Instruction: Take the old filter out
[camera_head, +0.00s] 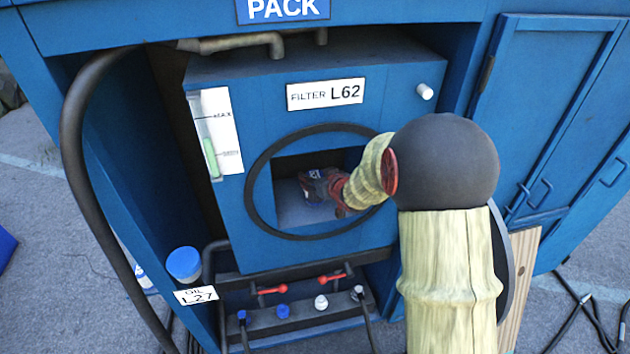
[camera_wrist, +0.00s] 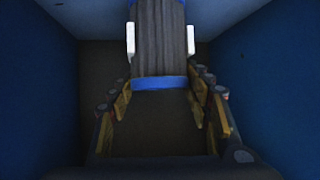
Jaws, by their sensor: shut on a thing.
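The old filter (camera_wrist: 158,45) shows in the wrist view as a dark grey pleated body with a blue band at its near end. It lies between the two fingers of my gripper (camera_wrist: 160,42), with a white tip at each side of it. My gripper is shut on it. In the head view my gripper (camera_head: 322,188) reaches through the square opening of the blue housing (camera_head: 230,220), which is labelled FILTER L62. The filter cannot be made out in the head view.
A black ring (camera_head: 262,215) surrounds the opening. Blue inner walls (camera_wrist: 40,90) stand close on both sides of my gripper. A white knob (camera_head: 424,91) sits at the housing's upper right. Below are red-handled valves (camera_head: 272,290) and a blue-capped oil container (camera_head: 184,264).

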